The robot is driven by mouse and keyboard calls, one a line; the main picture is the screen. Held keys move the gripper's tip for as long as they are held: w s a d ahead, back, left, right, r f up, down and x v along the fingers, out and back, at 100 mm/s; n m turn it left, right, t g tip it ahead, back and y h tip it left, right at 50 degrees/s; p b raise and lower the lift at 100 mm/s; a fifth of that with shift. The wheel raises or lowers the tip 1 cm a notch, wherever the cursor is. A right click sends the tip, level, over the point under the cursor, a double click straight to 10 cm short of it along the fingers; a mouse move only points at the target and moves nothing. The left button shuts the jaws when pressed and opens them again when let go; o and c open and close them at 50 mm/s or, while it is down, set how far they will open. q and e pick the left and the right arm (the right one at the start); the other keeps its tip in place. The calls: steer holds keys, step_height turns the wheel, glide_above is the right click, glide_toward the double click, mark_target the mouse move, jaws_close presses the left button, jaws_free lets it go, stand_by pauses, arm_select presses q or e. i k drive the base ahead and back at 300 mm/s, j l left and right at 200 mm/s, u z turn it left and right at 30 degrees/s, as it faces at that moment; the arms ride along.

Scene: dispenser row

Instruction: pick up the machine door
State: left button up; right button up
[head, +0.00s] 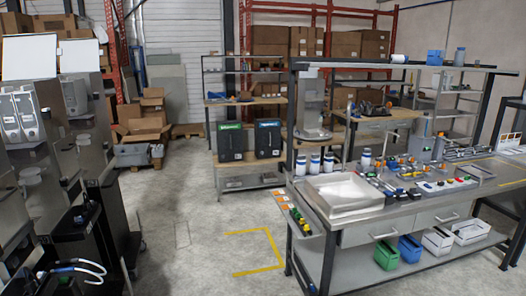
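A row of grey dispenser machines (48,175) stands along the left edge, partly cut off by the frame. The nearest one has a light grey front panel with two rounded units (20,118). A pale upright panel (29,57) stands on top of it, and a second pale panel (80,55) stands on the machine behind. I cannot tell which part is the machine door, or whether it is open or shut. Neither of my grippers shows in this view.
A steel workbench (360,236) with a white tray (343,194), bottles and small parts fills the right. Black cases (231,142) stand on a low table at mid-distance. A black unit with hoses (75,250) is at lower left. Grey floor (195,215) between is clear.

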mark_target(267, 130)
steer(key=i+u, duration=0.35)
steer(key=i, duration=0.85)
steer(key=i+j, duration=0.1)
steer(key=i, duration=4.05)
steer(key=i+j, duration=0.15)
steer(key=i, duration=0.7)
steer(key=i+z, duration=0.2)
steer(key=i, duration=0.2)
steer(key=i+j+z, duration=0.25)
steer(key=i, duration=0.15)
steer(key=i+z, duration=0.2)
steer(key=i, duration=0.15)
